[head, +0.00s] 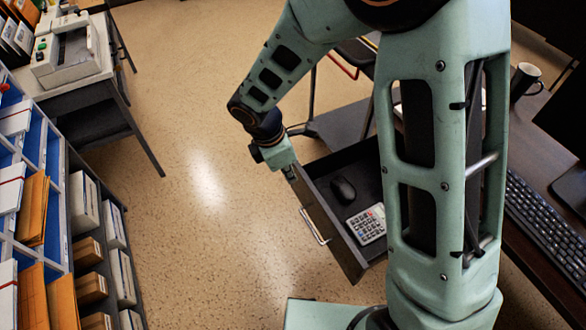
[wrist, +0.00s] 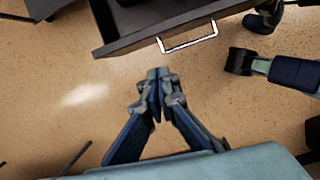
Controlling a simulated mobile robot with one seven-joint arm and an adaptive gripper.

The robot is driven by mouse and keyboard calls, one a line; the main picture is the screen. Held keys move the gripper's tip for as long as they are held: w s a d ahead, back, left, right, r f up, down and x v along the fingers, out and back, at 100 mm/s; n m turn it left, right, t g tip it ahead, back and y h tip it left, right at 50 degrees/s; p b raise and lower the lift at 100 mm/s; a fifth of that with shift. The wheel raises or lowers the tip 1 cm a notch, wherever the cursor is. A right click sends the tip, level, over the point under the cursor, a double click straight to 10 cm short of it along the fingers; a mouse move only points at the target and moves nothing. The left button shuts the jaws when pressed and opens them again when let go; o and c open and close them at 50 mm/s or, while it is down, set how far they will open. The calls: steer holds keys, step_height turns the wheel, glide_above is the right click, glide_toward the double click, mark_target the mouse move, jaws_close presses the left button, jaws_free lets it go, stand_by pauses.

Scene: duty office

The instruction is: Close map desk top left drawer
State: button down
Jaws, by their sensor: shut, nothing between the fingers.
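The drawer (head: 368,157) is pulled out from the dark desk (head: 535,165). A black mouse (head: 343,189) and a calculator (head: 367,224) lie inside it. Its front panel (head: 328,221) carries a pale bar handle (head: 314,226), and the handle shows in the wrist view (wrist: 190,41) too. My gripper (head: 291,174) is shut and empty by the far end of the drawer front, on its outer side. In the wrist view my fingertips (wrist: 159,73) are together, short of the panel and handle. I cannot tell whether they touch the drawer in the head view.
A keyboard (head: 545,228) and a mug (head: 525,80) stand on the desk. Shelves (head: 50,185) with envelopes and boxes line the left side. A table with a machine (head: 68,55) is at the back left. The speckled floor between is clear. My arm hides part of the desk.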

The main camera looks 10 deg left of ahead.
step_height(320, 180, down, 2)
steer(key=s+n, duration=0.1)
steer(key=s, duration=0.1)
steer(key=b, duration=0.2)
glide_toward(308, 193)
steer(key=f, duration=0.1)
steer(key=s+f, duration=0.1)
steer(key=s+d+f, duration=0.1)
steer(key=f, duration=0.1)
steer(key=shift+s+d, duration=0.1)
steer(key=shift+s, duration=0.15)
steer(key=shift+w+d+f+p, duration=0.1)
steer(key=shift+w+d+p, duration=0.2)
steer(key=shift+d, duration=0.1)
steer(key=w+d+p, duration=0.4)
steer(key=w+d, duration=0.5)
steer(key=d, duration=0.4)
steer(key=w+d+p, duration=0.4)
steer(key=w+d, duration=0.5)
steer(key=d, duration=0.4)
steer(key=shift+d, duration=0.25)
steer(key=shift+a, duration=0.1)
